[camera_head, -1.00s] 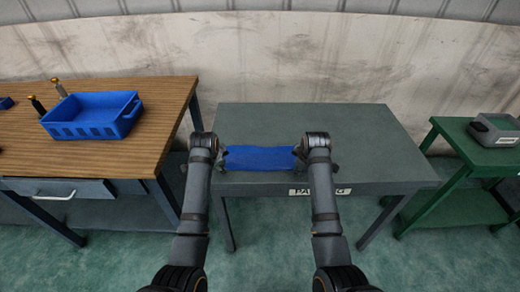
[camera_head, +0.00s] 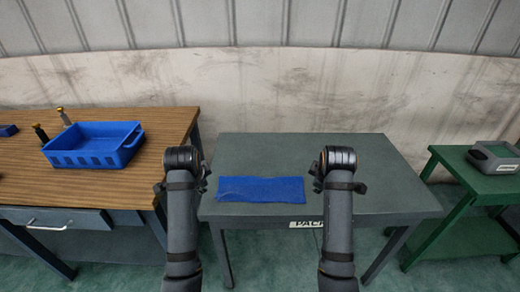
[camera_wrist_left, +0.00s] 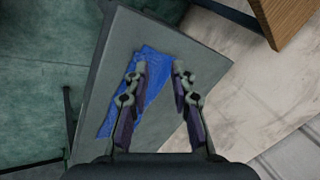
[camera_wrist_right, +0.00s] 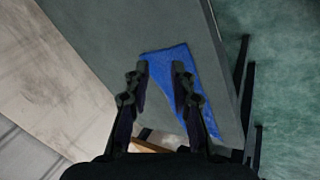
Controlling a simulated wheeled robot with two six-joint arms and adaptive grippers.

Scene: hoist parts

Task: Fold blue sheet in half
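The blue sheet (camera_head: 261,190) lies flat on the grey-green table (camera_head: 300,155) as a long, narrow strip near its front edge. It also shows below the fingers in the left wrist view (camera_wrist_left: 155,62) and the right wrist view (camera_wrist_right: 180,60). My left gripper (camera_wrist_left: 160,67) is open and empty above one end of the sheet. My right gripper (camera_wrist_right: 160,65) is open and empty above the other end. In the head view both grippers are raised at the sheet's left and right ends, with the fingers largely hidden by the wrists.
A wooden bench (camera_head: 60,182) at left holds a blue crate (camera_head: 95,160) and two upright handled tools. A green table (camera_head: 470,175) at right carries a grey device (camera_head: 493,157). The grey-green table is clear behind and to the right of the sheet.

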